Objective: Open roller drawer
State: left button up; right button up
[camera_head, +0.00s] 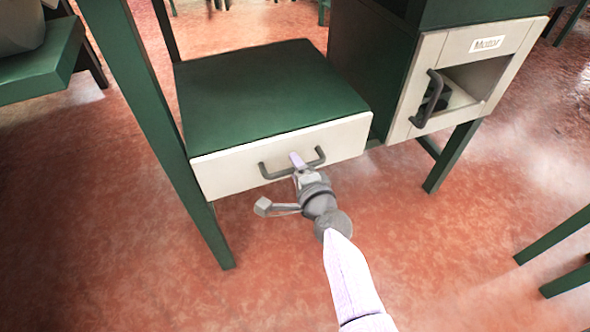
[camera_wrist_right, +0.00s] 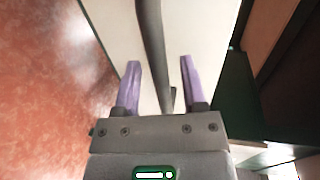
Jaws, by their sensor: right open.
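The drawer (camera_head: 225,174) has a white front under a green top and looks shut. Its dark bar handle (camera_head: 275,172) runs across the front. My right gripper (camera_head: 297,164) is at the middle of this handle, with a purple finger showing above the bar. In the right wrist view, the two purple fingers of my right gripper (camera_wrist_right: 159,82) are apart. The handle (camera_wrist_right: 151,40) runs lengthwise between them in the picture, against the white front (camera_wrist_right: 215,45). Whether the fingers touch the bar cannot be told. The left gripper is not in view.
To the right is a green cabinet with a white-framed front labelled "Motor" (camera_head: 487,43) and a dark handle (camera_head: 428,99). A green table leg (camera_head: 150,110) stands left of the drawer. The red floor (camera_head: 450,260) in front is clear.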

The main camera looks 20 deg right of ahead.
jog(key=shift+w, duration=0.1)
grip_shut()
dwell(0.9)
dwell(0.4)
